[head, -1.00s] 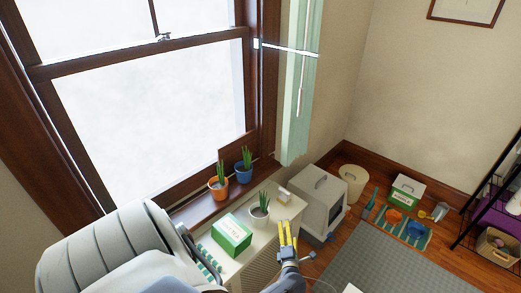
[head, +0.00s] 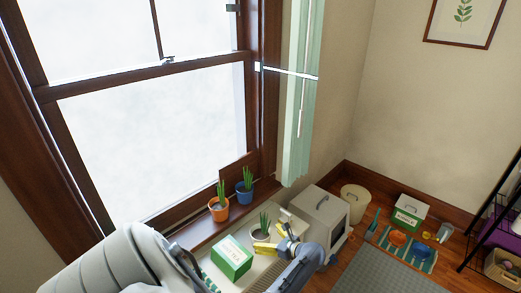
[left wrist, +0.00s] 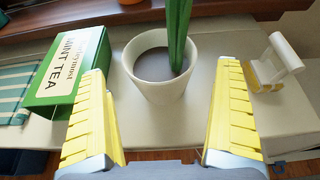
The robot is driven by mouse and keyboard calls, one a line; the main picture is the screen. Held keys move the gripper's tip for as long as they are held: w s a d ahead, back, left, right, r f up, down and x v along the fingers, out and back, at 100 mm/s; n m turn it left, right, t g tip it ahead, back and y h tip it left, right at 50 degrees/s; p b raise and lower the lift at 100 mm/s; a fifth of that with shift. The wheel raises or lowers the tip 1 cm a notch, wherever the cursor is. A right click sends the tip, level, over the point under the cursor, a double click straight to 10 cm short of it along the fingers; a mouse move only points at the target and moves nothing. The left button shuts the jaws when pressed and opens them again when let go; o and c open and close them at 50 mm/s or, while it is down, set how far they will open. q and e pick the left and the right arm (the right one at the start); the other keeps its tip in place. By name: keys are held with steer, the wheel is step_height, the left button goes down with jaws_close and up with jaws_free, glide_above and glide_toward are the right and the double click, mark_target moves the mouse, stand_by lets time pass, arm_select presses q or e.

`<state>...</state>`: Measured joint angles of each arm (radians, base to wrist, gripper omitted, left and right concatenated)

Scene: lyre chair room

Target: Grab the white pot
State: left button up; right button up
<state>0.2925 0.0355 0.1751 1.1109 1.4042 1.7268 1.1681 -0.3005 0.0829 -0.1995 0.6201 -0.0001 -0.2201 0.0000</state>
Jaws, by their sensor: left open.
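The white pot (head: 260,235) stands upright on the cream cabinet top below the window, with a green plant in it. In the left wrist view the pot (left wrist: 158,92) shows dark soil and thick green leaves. My left gripper (head: 272,240) is open at the pot's near right side in the head view. In the wrist view its yellow fingers (left wrist: 162,75) point at the pot, one on each side. I cannot tell whether they touch it. My right gripper is not in view.
A green mint tea box (head: 231,257) stands left of the pot. A small white and yellow object (left wrist: 284,55) is on its right. Orange (head: 219,210) and blue (head: 244,193) pots stand on the sill behind. A grey-white litter box (head: 324,215) stands right of the cabinet.

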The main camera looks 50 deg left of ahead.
mark_target(254, 232)
arm_select(q)
steer(key=shift+x, duration=2.4)
steer(key=c, duration=1.3)
steer(key=shift+c, duration=0.8)
steer(key=shift+r, duration=0.1)
